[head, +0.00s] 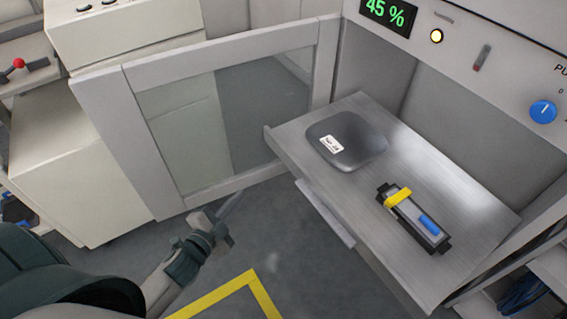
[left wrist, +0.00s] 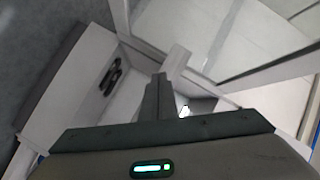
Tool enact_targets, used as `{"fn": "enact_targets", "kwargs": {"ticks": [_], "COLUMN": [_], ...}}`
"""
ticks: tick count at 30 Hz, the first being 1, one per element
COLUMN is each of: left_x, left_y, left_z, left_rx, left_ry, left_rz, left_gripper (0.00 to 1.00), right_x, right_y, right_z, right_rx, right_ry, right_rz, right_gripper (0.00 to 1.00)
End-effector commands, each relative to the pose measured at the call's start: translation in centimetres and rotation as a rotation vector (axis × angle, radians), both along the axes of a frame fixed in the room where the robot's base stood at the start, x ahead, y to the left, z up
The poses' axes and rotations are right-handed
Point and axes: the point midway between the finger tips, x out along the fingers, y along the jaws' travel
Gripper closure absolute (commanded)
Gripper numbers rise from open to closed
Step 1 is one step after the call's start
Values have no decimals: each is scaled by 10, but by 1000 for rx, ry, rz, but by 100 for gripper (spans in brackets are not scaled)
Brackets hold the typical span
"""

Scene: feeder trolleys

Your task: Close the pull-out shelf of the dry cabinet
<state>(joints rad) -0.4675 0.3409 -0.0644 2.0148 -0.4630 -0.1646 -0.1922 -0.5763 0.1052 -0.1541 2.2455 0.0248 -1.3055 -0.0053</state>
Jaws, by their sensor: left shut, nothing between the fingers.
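The pull-out shelf (head: 385,165) of the dry cabinet (head: 460,110) is a brushed metal plate, drawn out of the open cabinet. A pale handle bar (head: 325,212) runs along its front edge. A dark rounded item with a white label (head: 345,138) and a black holder with yellow and blue parts (head: 413,217) lie on it. The framed glass door (head: 225,110) stands open left of the shelf. My left gripper (head: 232,207) is shut and empty, below the door's lower edge and left of the handle, apart from the shelf. Its closed fingers show in the left wrist view (left wrist: 160,82).
The cabinet's panel has a 45 % display (head: 388,13) and a blue knob (head: 543,111). Beige equipment (head: 70,150) stands behind the door at left. Yellow tape (head: 225,293) marks the floor. The grey floor before the shelf is clear.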

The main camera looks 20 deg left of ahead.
Motion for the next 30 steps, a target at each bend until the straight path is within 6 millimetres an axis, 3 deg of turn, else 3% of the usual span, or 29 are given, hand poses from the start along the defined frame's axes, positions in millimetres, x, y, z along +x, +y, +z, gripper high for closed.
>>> {"fn": "enact_targets", "kwargs": {"ticks": [4,9,17,30], "left_x": [16,17,7,7], "left_y": [2,-4,-10,-11], "left_z": [28,42,42,42], "left_rx": [199,390,527,534], "left_ry": [-162,-299,-386,-393], "left_rz": [-177,-385,-566,-579], "left_gripper": [100,100,100,100], "right_x": [-3,-7,-11,-11], "right_y": [-6,-13,-18,-19], "right_z": [-1,-5,-9,-10], "right_rx": [-18,-36,-51,-52], "right_ry": [34,69,95,97], "right_rz": [-6,-12,-18,-18], "right_gripper": [27,27,27,27]}}
